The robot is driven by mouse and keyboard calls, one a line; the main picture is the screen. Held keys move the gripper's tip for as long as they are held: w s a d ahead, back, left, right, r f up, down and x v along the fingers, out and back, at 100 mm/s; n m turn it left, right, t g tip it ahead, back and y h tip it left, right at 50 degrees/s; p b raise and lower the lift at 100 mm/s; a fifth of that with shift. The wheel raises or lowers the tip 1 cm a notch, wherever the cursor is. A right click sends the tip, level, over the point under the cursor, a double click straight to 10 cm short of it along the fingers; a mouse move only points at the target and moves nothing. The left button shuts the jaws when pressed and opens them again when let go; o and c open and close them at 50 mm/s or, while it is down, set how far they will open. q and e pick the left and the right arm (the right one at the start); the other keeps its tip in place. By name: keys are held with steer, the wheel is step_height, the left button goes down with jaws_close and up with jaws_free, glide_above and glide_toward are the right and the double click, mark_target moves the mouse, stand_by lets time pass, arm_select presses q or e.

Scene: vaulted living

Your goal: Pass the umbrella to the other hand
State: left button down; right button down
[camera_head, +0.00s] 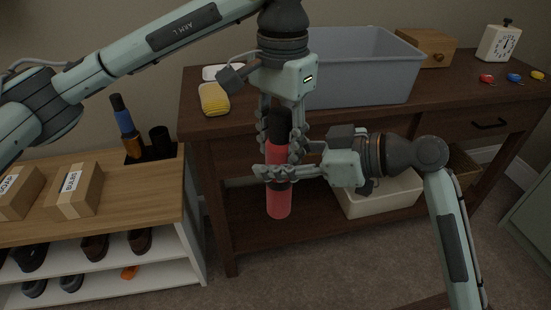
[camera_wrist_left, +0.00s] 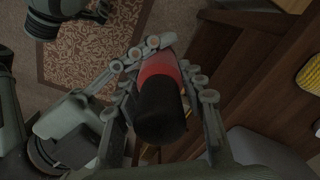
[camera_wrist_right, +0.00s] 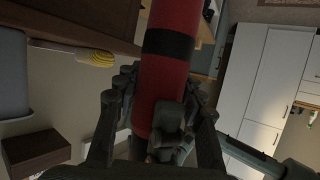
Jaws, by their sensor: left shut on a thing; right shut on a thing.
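The folded umbrella (camera_head: 278,204) is red with a black top end and a black band, and it hangs upright in front of the dark wooden table. My left gripper (camera_head: 281,135) comes down from above and is shut around its upper part. The black end of the umbrella (camera_wrist_left: 160,108) shows between the fingers in the left wrist view. My right gripper (camera_head: 275,174) reaches in from the right and is shut around the umbrella lower down. In the right wrist view the umbrella (camera_wrist_right: 172,60) runs between its fingers. The fingers hide part of the umbrella.
A shoe rack (camera_head: 150,190) with parcels stands at left.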

arm_select(q)
steer(key=c, duration=0.8)
jaws_free()
steer(key=shift+c, duration=0.2)
